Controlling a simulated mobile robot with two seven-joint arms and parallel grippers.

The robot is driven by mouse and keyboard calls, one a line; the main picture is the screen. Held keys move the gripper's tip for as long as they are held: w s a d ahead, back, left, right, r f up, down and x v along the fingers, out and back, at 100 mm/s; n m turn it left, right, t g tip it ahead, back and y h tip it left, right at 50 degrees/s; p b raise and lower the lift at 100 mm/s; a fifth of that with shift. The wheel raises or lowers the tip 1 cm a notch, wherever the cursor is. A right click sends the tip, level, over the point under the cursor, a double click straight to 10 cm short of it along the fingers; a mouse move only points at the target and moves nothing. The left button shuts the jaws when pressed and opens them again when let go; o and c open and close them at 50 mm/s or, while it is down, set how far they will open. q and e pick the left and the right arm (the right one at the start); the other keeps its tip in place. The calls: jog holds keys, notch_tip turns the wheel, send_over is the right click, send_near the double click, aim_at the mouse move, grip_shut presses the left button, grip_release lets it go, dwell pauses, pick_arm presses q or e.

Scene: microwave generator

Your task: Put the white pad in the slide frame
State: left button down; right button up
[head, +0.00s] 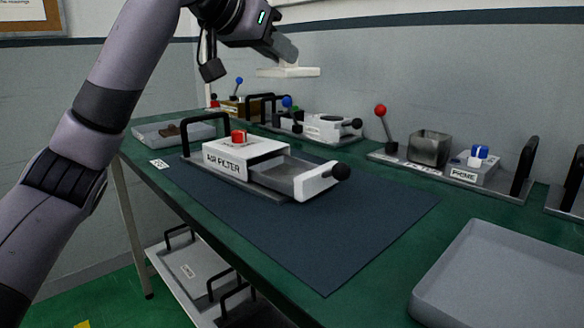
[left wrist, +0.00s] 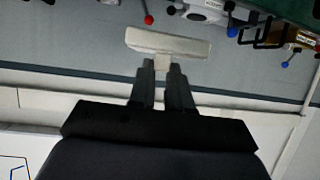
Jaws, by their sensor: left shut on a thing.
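The white pad (head: 288,72) is a flat pale block held in the air above the back of the bench. My left gripper (head: 285,52) is shut on it, and in the left wrist view the fingers (left wrist: 164,88) close on a small tab below the pad (left wrist: 168,43). The slide frame (head: 290,179) is a grey drawer-like tray pulled out to the right from the white air filter box (head: 232,158). A white front with a black knob is at its end. The pad is above and behind the box, apart from it. My right gripper is not in view.
The air filter unit stands on a dark blue mat (head: 330,225) with clear space in front. A grey tray (head: 500,275) is at the front right. Lever units (head: 400,150) line the back, with red and blue knobs. A shallow tray (head: 180,130) is at the far left.

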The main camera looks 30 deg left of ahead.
pick_arm(q)
notch_tip(320, 180, down, 18)
jog(key=b, duration=0.6)
jog(key=shift+b, duration=0.35)
jog(key=shift+f, duration=0.3)
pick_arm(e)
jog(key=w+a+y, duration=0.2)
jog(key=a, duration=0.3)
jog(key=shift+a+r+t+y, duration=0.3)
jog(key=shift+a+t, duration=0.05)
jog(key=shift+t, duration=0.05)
pick_arm(q)
jog(key=c, duration=1.1)
grip_release()
jog(key=shift+r, duration=0.1)
